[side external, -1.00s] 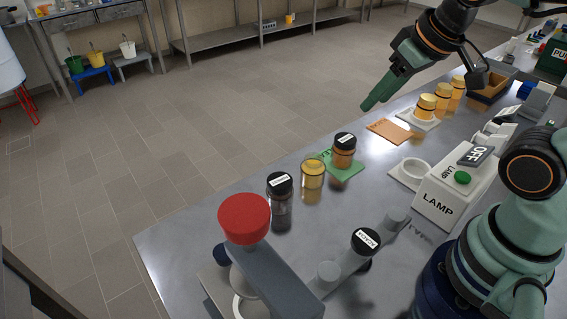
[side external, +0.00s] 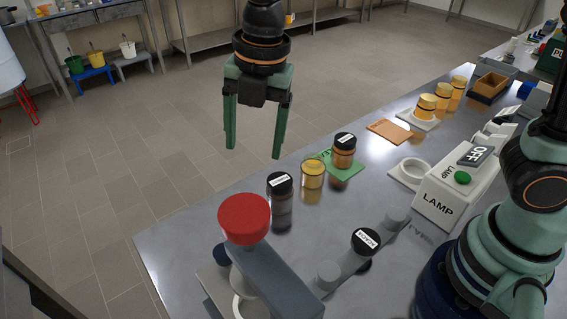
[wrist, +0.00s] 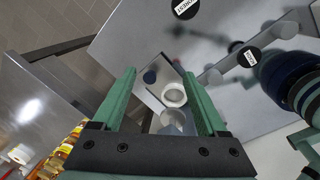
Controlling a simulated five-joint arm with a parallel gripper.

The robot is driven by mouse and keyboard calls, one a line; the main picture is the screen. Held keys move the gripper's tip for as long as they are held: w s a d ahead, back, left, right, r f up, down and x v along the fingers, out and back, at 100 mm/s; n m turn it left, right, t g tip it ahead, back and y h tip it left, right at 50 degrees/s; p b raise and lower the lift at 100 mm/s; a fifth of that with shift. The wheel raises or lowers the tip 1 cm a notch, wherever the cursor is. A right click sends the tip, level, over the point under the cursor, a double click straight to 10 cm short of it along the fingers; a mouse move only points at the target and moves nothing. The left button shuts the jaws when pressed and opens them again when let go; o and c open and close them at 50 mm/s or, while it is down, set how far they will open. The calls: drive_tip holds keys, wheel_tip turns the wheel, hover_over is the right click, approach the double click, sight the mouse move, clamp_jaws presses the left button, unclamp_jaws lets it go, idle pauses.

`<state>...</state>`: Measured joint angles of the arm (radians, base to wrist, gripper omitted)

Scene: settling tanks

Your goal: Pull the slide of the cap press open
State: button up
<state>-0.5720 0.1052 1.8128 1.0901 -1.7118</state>
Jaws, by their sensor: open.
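The cap press stands at the near edge of the table in the side external view, with a red knob (side external: 244,218) on its grey arm (side external: 282,284). Below the knob, a dark blue handle (side external: 222,255) and part of a white ring (side external: 237,280) show; the press arm hides much of the slide. In the wrist view the blue handle (wrist: 150,76) and white ring (wrist: 174,94) lie on a pale plate between my fingers. My gripper (side external: 253,153) is open and empty, pointing down, high above and beyond the press, touching nothing.
Beside the press stand a dark-lidded jar (side external: 279,202), an open golden jar (side external: 313,173) and a jar (side external: 344,152) on a green mat (side external: 350,173). A black labelled disc (side external: 366,241) sits between grey posts. A lamp box (side external: 440,196) stands to the right.

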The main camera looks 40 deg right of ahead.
sight(223, 251)
drive_tip(key=s+a+f+n+g, duration=0.15)
drive_tip(key=a+f+n, duration=0.35)
drive_tip(key=a+n, duration=0.5)
drive_tip(key=shift+h, duration=0.4)
drive_tip(key=f, duration=0.8)
drive_tip(key=s+f, duration=0.1)
drive_tip(key=f, duration=0.3)
drive_tip(key=shift+d, duration=0.15)
clamp_jaws()
